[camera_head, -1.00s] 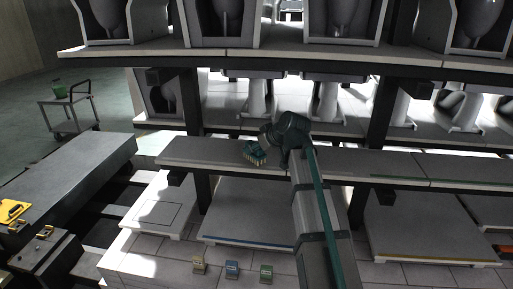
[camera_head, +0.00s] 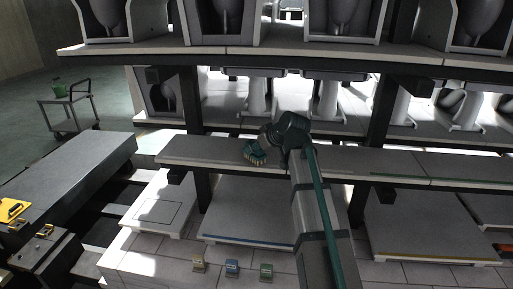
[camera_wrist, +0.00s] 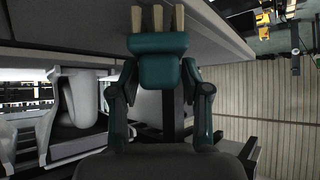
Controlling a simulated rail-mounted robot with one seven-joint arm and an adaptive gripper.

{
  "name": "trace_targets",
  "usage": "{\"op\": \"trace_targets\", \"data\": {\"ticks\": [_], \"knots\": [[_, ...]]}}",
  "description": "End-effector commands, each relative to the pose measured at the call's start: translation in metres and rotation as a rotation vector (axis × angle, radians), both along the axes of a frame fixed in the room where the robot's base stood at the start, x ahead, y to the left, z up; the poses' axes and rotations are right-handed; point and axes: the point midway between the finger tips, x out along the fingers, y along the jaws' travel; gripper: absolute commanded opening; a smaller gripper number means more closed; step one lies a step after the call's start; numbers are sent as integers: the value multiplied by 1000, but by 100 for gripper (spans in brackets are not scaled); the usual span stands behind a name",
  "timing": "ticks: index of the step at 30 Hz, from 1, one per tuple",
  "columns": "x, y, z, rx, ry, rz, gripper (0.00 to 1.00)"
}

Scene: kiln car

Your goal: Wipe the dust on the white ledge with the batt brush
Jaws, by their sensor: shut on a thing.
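The batt brush, teal with pale bristles, is at the left end of the middle shelf in the head view (camera_head: 254,158). My gripper (camera_head: 266,145) is shut on it; in the wrist view the fingers close on both sides of the brush's teal body (camera_wrist: 160,62). The grey-white ledge (camera_head: 205,155) runs under the brush, with a pale front edge. The bristles (camera_wrist: 157,18) point to the ledge's surface; I cannot tell whether they touch it. No dust can be made out on the ledge at this size.
A loaded upper shelf (camera_head: 285,55) hangs over the ledge. Dark posts (camera_head: 383,110) and pale ware (camera_head: 258,98) stand behind it. Below are slabs (camera_head: 250,210) and three small blocks, yellow, blue and green (camera_head: 266,271). A trolley (camera_head: 70,110) stands at far left.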

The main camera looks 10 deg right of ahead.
Motion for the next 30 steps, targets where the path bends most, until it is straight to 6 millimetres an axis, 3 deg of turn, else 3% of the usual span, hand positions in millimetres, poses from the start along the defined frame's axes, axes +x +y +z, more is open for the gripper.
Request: {"op": "trace_targets", "data": {"ticks": [30], "knots": [[0, 0, -9, 0, -1, 0, 0]]}}
